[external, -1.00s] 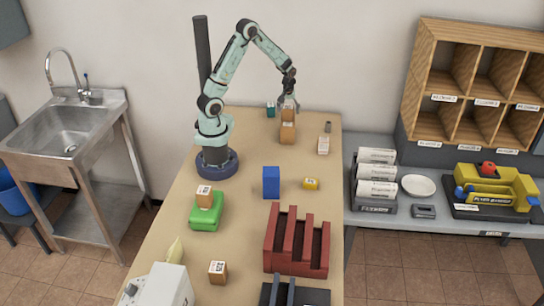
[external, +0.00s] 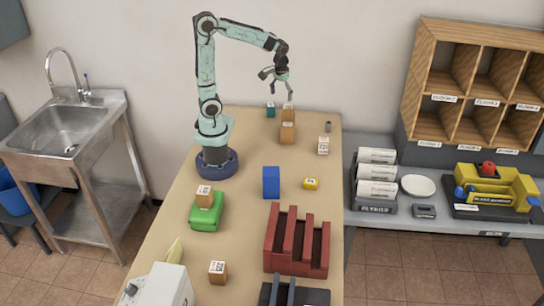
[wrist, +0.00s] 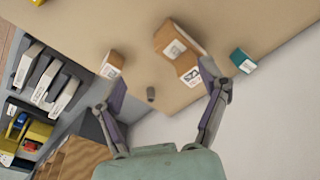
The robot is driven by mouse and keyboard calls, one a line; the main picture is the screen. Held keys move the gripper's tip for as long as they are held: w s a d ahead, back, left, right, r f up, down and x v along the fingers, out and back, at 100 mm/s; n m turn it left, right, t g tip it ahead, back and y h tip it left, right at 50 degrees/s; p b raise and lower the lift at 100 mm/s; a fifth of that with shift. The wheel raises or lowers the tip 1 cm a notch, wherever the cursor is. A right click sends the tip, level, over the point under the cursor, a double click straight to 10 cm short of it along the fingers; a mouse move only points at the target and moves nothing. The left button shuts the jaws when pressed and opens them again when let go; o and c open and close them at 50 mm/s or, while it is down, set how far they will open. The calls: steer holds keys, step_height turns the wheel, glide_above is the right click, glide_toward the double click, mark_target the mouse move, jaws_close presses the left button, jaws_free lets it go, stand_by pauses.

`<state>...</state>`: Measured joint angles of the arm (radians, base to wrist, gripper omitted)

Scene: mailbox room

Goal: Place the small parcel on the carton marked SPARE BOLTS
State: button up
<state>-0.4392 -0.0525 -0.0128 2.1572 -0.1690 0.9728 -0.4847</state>
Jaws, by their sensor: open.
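Two brown boxes with white labels stand together at the back of the table. The lower one in the picture (external: 287,136) and the upper one (external: 288,115) overlap, and I cannot tell whether one rests on the other or stands behind it. They also show in the wrist view as a larger brown box (wrist: 174,32) and a smaller one (wrist: 187,64). The labels are too small to read, so I cannot tell which is the SPARE BOLTS carton or the small parcel. My gripper (external: 276,83) is open and empty in the air above them; its fingers (wrist: 167,92) are spread wide.
A blue block (external: 271,183), a yellow box (external: 311,184) and a red rack (external: 318,262) stand nearer the front.

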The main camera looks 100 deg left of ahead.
steer(key=s+d+m, duration=1)
steer(key=s+d, duration=0.1)
steer(key=d, duration=0.1)
steer(key=shift+f+m, duration=0.2)
steer(key=shift+m, duration=0.2)
